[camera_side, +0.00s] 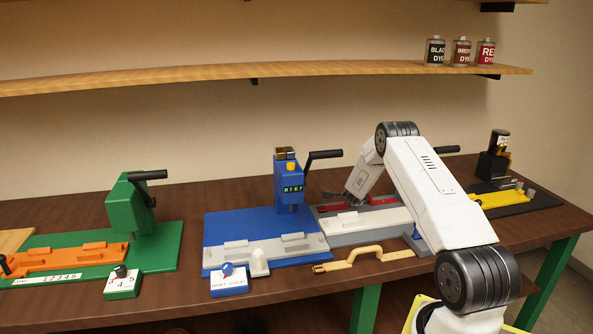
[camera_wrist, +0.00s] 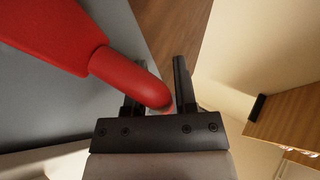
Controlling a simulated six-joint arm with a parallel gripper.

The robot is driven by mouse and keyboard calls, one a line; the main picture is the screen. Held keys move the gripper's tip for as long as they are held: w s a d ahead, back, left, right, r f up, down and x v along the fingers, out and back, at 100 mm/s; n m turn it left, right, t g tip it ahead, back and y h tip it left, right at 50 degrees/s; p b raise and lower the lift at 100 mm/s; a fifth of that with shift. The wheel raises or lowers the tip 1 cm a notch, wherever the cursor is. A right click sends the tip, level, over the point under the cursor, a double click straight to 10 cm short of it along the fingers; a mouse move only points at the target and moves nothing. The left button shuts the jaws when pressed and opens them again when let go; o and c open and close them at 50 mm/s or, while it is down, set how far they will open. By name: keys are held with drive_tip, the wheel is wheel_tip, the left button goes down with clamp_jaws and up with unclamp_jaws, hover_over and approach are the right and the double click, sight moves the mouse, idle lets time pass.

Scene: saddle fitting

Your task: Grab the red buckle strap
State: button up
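A red part (camera_side: 383,200), which looks like the red strap, lies along the back of a grey fixture, and its middle is hidden behind my arm. In the wrist view a large red piece (camera_wrist: 50,35) with a rounded narrow end (camera_wrist: 140,83) reaches in from the upper left; I cannot tell whether it is the strap itself. My gripper (camera_wrist: 158,95) has its two black fingers apart. The rounded end covers part of the left finger and lies close to the gap. The right finger stands clear of it. In the side view my gripper is low at the red part, its fingertips unclear.
A grey fixture (camera_side: 368,239) holds a pale bar. A tan strap piece (camera_side: 350,257) lies in front. A blue press station (camera_side: 230,228) stands to the left, a green one (camera_side: 128,208) farther left, and a black press (camera_side: 494,162) to the right. A shelf hangs above.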

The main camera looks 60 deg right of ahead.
clamp_jaws()
drive_tip(key=shift+r, duration=0.2)
drive_tip(key=shift+r, duration=1.5)
drive_tip(key=s+a+r, duration=0.9)
drive_tip(key=a, duration=0.1)
drive_tip(key=shift+s+a+r, duration=0.2)
drive_tip(key=shift+r, duration=0.1)
